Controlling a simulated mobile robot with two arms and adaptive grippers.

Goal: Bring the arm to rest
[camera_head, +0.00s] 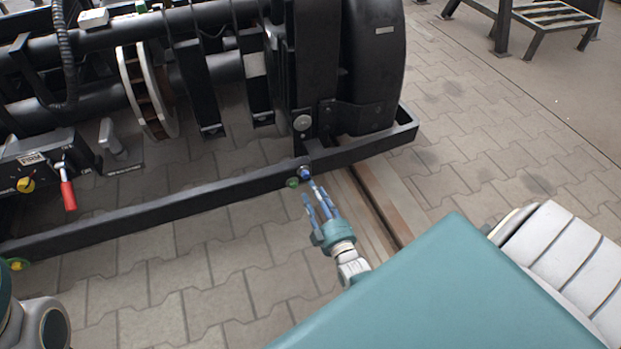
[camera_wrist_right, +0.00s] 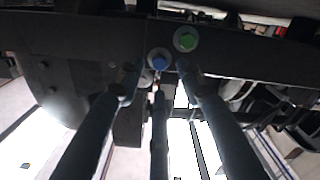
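My right gripper (camera_head: 316,198) is in front of the near corner of the black bogie frame (camera_head: 190,205). Its blue fingers point at a blue bolt head (camera_head: 305,173) on the frame bar. In the right wrist view the fingers (camera_wrist_right: 158,82) are spread apart with nothing held between them. The blue bolt (camera_wrist_right: 160,62) shows just beyond the tips. Whether a finger touches it I cannot tell. A green bolt (camera_wrist_right: 186,40) sits beside it and also shows in the head view (camera_head: 292,182). My left gripper is out of view.
A black wheel housing (camera_head: 372,70) rises above the frame corner. A red-handled lever (camera_head: 68,192) and a yellow fitting (camera_head: 15,265) are at the left. A rail (camera_head: 378,208) runs along the paving. A metal step (camera_head: 550,15) stands back right; the paving before it is clear.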

